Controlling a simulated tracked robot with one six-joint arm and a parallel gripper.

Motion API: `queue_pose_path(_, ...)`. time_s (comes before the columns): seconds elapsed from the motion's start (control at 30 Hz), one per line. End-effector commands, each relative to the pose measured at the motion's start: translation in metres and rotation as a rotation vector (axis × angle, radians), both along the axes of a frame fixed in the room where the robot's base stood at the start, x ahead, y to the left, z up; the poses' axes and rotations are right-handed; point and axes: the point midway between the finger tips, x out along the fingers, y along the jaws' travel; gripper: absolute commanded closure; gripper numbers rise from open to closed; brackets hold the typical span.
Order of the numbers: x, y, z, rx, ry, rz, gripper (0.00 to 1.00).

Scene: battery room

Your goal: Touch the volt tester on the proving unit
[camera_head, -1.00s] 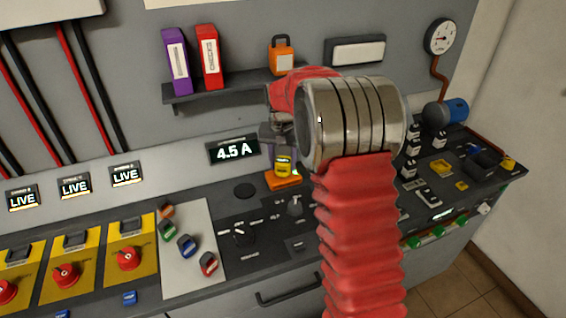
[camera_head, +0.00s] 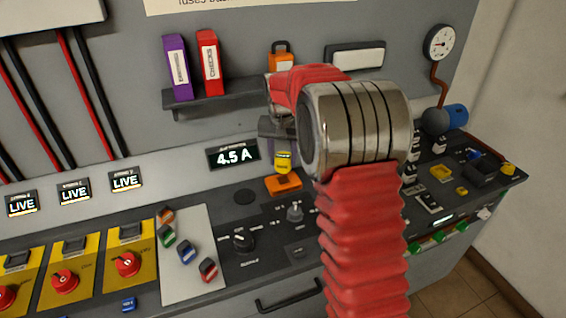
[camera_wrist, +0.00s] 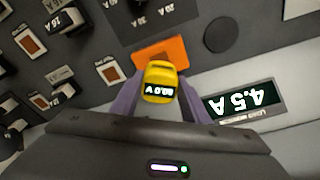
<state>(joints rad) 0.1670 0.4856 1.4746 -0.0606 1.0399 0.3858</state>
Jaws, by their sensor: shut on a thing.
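The yellow volt tester (camera_head: 283,162) is held between the two purple fingers of my gripper (camera_wrist: 158,88), which is shut on it. In the wrist view the volt tester (camera_wrist: 159,72) has a small lit display with a reading in V. An orange block, which seems to be the proving unit (camera_head: 285,184), lies on the dark bench just below the tester. In the wrist view this orange block (camera_wrist: 172,47) is just beyond the tester's tip. The tester appears slightly above it, but I cannot tell whether they touch. My arm hides part of the gripper in the head view.
A 4.5 A display (camera_head: 233,154) is on the wall left of the gripper. A knob (camera_head: 295,211) and a round dark disc (camera_head: 245,196) are on the bench nearby. Yellow switch panels (camera_head: 130,248) stand left.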

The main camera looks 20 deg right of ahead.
Motion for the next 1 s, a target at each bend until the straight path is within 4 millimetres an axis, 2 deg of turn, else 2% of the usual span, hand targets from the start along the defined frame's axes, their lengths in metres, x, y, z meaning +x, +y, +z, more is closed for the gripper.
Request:
queue_pose_path(0.5,0.000,0.000,0.028,-0.001,-0.001,0.000,0.77)
queue_pose_path(1.0,0.000,0.000,0.030,0.000,0.000,0.000,0.77)
